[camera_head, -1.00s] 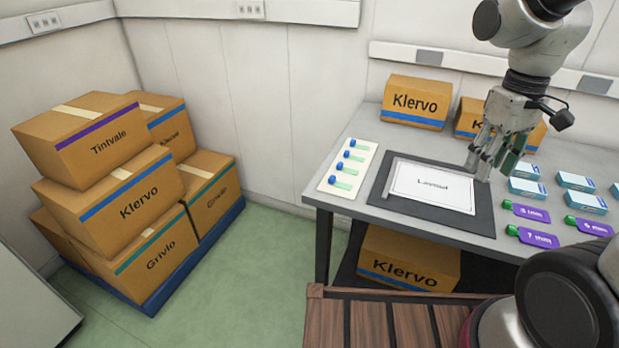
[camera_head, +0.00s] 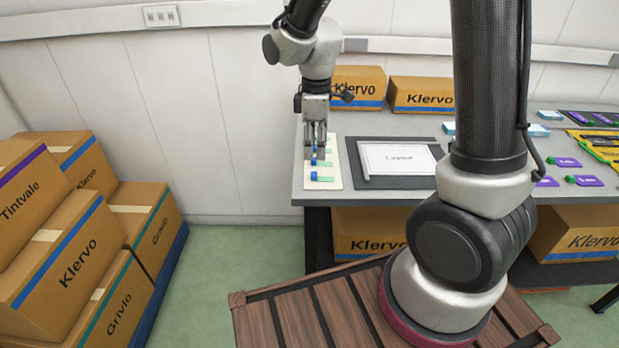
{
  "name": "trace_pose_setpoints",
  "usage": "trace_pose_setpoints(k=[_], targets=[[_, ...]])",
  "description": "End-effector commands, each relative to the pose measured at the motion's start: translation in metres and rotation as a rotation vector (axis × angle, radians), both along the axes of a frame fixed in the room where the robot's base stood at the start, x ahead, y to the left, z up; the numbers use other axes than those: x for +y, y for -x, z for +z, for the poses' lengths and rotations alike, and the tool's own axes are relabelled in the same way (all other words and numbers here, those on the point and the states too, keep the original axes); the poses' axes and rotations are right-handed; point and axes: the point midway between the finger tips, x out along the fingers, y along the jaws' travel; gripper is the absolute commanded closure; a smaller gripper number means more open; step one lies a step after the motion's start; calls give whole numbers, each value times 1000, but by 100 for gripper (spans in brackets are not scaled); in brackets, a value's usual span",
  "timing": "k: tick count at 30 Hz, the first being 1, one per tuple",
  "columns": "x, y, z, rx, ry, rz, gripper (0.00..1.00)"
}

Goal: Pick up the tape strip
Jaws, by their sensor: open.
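Several small green tape strips (camera_head: 326,179), each with a blue piece at its left end, lie in a column on a cream card (camera_head: 334,185). The card is at the left end of the grey table. My gripper (camera_head: 316,156) points down over the card, open, with its fingertips close to the strips in its middle and far part. The fingers hide the far strips in part. I cannot tell whether the fingertips touch a strip. Nothing shows held between the fingers.
A white layout sheet (camera_head: 398,158) lies on a dark mat (camera_head: 352,148) right of the card. Klervo boxes (camera_head: 357,86) stand at the table's back, close behind my gripper. Purple tags (camera_head: 585,180) lie to the right. Stacked cartons (camera_head: 62,240) stand on the floor at left.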

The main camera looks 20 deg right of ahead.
Motion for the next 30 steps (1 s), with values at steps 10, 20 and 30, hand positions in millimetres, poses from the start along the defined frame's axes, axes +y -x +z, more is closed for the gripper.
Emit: trace_pose_setpoints(k=[10, 20, 30], targets=[[0, 0, -26, 1, -1, 43, 55], [1, 3, -73, 0, 0, 42, 55], [1, 2, -78, -3, -1, 42, 64]])
